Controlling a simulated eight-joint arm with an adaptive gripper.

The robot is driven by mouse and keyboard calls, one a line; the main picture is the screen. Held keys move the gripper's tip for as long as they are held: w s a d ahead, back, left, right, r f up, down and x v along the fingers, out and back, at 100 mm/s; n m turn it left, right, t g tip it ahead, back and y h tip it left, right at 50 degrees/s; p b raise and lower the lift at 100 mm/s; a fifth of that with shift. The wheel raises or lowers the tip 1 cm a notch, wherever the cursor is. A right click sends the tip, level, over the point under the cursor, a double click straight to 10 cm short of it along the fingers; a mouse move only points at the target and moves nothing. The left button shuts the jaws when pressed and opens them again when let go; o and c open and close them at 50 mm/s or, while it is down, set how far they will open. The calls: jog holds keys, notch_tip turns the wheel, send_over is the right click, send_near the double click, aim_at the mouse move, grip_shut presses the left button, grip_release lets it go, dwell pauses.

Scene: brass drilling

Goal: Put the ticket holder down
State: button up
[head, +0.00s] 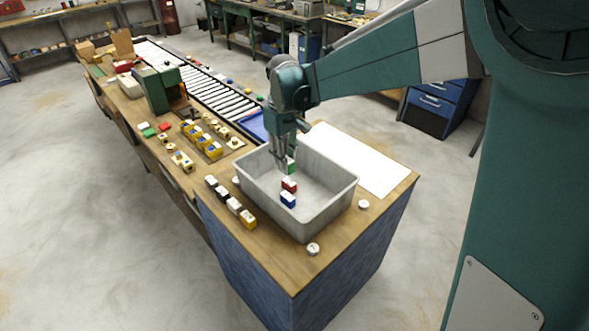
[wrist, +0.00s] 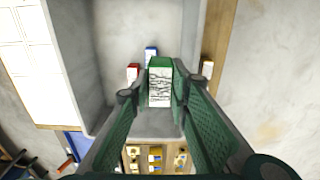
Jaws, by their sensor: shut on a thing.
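My gripper (head: 284,163) is inside the grey tray (head: 335,205), pointing down. It is shut on a green ticket holder (head: 291,167) with a white, dark-lined face. In the wrist view this holder (wrist: 160,85) sits between the two green finger pads. I cannot tell whether its underside touches the tray floor. A red-and-white holder (head: 289,186) and a blue-and-white holder (head: 288,201) stand in the tray close by. In the wrist view the red one (wrist: 133,72) is left of the held holder and the blue one (wrist: 151,54) is just beyond it.
A white sheet (head: 362,158) lies behind the tray. A roller conveyor (head: 195,88) runs to the back. The tray's right part is clear.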

jog(key=w+d, duration=0.7)
send_over(305, 197)
notch_tip(305, 197, down, 11)
jog(key=shift+b, duration=0.3)
jog(key=shift+d+f, duration=0.1)
jog(key=shift+f, duration=3.05)
jog(key=shift+f, duration=1.9)
jog(key=shift+f+b, duration=0.1)
jog(key=shift+b, duration=0.25)
